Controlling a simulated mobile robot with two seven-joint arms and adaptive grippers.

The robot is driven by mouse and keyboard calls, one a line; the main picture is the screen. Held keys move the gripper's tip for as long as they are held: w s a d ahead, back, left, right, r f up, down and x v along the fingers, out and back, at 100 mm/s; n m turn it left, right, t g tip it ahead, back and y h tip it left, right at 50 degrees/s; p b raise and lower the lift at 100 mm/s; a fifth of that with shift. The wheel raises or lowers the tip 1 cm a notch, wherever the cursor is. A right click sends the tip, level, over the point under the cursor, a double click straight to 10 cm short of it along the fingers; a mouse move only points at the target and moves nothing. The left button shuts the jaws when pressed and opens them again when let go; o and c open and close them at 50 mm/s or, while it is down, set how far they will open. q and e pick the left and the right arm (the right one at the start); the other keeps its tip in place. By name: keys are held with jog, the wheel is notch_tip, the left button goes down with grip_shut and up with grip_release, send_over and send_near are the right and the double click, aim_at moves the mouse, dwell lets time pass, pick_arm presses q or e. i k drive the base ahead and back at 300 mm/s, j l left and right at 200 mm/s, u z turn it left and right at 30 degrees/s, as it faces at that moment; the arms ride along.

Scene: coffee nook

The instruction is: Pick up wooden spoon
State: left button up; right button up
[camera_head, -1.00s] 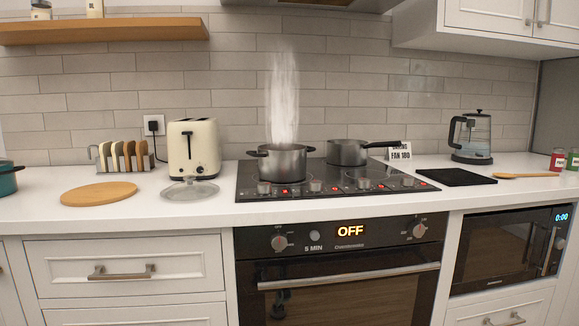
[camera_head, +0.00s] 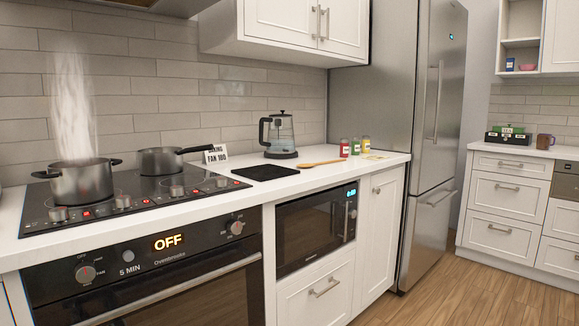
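The wooden spoon (camera_head: 321,164) lies flat on the white counter, to the right of a black mat and in front of several small spice jars. Its handle points right toward the jars. Nothing touches it from above. Neither of my grippers shows in the head view.
A glass kettle (camera_head: 279,135) stands behind the black mat (camera_head: 265,172). Red, green and yellow-lidded jars (camera_head: 355,146) stand near the counter's right end. A steaming pot (camera_head: 80,181) and a second pot (camera_head: 161,160) sit on the cooktop. A tall fridge (camera_head: 425,130) is right of the counter.

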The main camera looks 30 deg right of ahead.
aim_at(305, 165)
jog(key=i+l+u, duration=0.2)
jog(key=i+l, duration=0.45)
jog(key=l, duration=0.15)
jog(key=i+l+u, duration=0.1)
jog(key=l+u, duration=0.2)
jog(key=l, duration=0.85)
jog(key=l+u, duration=0.25)
jog(key=l, duration=0.9)
jog(key=k+l+u, duration=0.15)
jog(key=l, duration=0.3)
jog(key=l+u, duration=0.1)
jog(key=l, duration=0.35)
jog(key=k+l+u, duration=0.15)
jog(key=l, duration=0.3)
jog(key=k+l+u, duration=0.1)
jog(key=l, duration=0.3)
jog(key=k+l+u, duration=0.15)
jog(key=l, duration=0.25)
jog(key=k+l+u, duration=0.1)
jog(key=k, duration=0.3)
jog(key=k+l+u, duration=0.1)
jog(key=k, duration=0.3)
jog(key=i+l, duration=0.1)
jog(key=i, duration=0.2)
jog(key=i+l, duration=0.15)
jog(key=i, duration=0.1)
